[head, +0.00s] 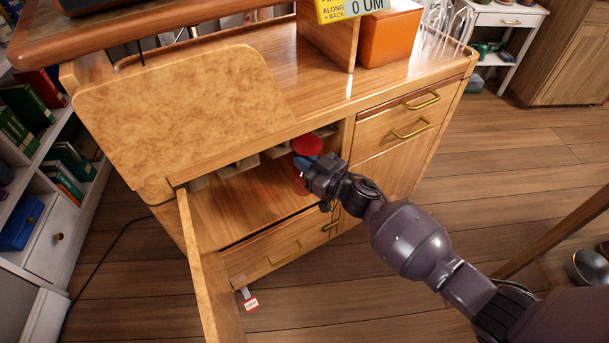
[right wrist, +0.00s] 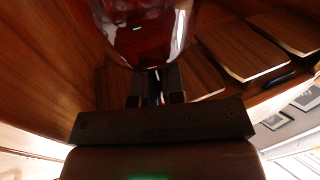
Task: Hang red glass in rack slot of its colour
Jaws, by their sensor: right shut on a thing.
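The red glass (head: 307,146) is at my right gripper (head: 304,167), inside the open compartment of the wooden cabinet. In the right wrist view the dark red bowl of the glass (right wrist: 145,30) fills the top, and the fingers of my right gripper (right wrist: 155,88) are shut on it below the bowl. The rack's wooden slats (head: 238,167) run under the compartment's top; they also show in the right wrist view (right wrist: 240,50). Slot colours cannot be made out. My left gripper is not in view.
The cabinet door (head: 208,270) stands open at the compartment's left. Drawers with brass handles (head: 410,130) are at the right, and a drawer (head: 275,255) lies below the opening. A bookshelf (head: 50,160) stands at the far left. The compartment floor (head: 245,205) looks clear.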

